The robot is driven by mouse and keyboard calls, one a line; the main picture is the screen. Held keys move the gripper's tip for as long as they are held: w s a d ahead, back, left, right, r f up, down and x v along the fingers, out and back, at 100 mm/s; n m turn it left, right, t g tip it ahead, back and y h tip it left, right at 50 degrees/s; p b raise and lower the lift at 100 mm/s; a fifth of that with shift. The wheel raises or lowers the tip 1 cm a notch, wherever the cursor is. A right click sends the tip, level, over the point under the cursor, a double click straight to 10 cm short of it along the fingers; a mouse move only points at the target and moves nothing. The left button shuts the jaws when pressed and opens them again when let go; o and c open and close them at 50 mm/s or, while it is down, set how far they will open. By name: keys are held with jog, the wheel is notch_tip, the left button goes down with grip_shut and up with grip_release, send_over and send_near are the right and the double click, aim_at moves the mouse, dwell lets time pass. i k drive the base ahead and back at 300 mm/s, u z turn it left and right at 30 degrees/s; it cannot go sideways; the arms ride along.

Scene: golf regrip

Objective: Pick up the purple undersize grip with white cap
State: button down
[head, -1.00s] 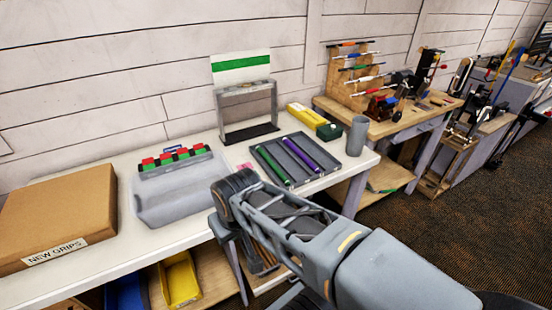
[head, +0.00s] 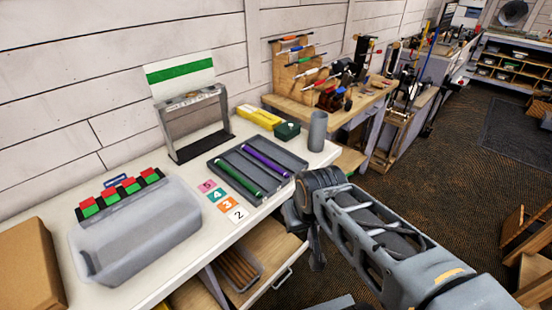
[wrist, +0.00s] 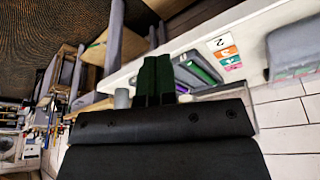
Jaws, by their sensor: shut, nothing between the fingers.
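The purple grip (head: 266,161) lies in the right channel of a grey tray (head: 296,158) on the white bench in the head view. Its cap is too small to make out clearly. A green grip (head: 238,178) lies beside it in the left channel. In the wrist view, the purple grip (wrist: 201,71) shows as a thin strip beyond the fingers. My gripper (wrist: 158,72) is shut and empty, apart from the tray, and partly covers the view of it.
A grey cup (head: 317,131), yellow box (head: 259,117) and dark green box (head: 287,130) stand behind the tray. Numbered cards (head: 227,205) and a grey bin (head: 135,235) lie left. An open drawer (head: 262,262) juts out below.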

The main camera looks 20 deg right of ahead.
aim_at(244, 147)
jog(key=z, duration=2.05)
jog(key=i, duration=1.3)
jog(key=u, duration=3.45)
jog(key=i, duration=0.5)
